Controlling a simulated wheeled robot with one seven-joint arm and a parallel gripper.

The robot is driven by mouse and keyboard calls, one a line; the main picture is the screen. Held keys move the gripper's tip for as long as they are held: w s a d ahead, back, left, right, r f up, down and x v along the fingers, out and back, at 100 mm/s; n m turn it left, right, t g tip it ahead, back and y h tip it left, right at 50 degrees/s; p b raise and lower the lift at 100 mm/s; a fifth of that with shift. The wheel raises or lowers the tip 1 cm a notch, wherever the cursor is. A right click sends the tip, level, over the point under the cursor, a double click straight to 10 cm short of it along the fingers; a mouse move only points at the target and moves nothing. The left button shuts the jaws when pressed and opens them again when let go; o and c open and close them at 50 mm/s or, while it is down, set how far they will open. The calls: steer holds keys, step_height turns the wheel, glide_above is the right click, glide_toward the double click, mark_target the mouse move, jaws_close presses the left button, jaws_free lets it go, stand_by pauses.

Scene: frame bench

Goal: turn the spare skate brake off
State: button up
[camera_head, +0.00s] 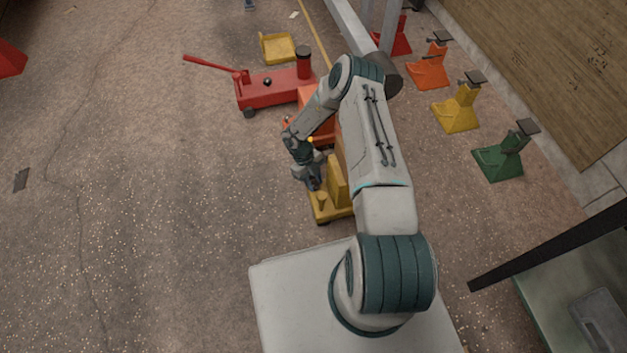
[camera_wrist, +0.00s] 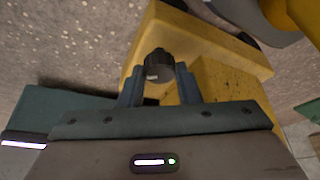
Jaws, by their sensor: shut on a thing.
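A yellow skate (camera_head: 338,187) stands on the floor just beyond my base, partly hidden behind my arm. In the wrist view the yellow skate (camera_wrist: 215,45) fills the upper middle and right, with a dark round brake knob (camera_wrist: 158,64) on it. My gripper (camera_wrist: 158,78) is shut on this knob, one finger on each side. In the head view my gripper (camera_head: 314,182) is low at the skate's left side, and the knob is too small to make out. I cannot read the knob's on or off setting.
A red floor jack (camera_head: 270,90) and an orange unit (camera_head: 320,128) lie beyond the skate, the unit partly behind my arm. A yellow tray (camera_head: 278,48) is farther back. Orange, yellow and green stands (camera_head: 500,160) line the right.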

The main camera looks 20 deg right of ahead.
steer(key=shift+m, duration=0.6)
steer(key=o, duration=1)
steer(key=p+v, duration=0.1)
steer(key=v, duration=0.3)
steer(key=p+v, duration=0.2)
steer(key=v, duration=0.3)
steer(key=p+v, duration=0.1)
steer(key=v, duration=0.3)
steer(key=shift+w+d+r+p, duration=0.2)
steer(key=shift+w+r+p, duration=0.05)
steer(key=shift+r+p, duration=0.1)
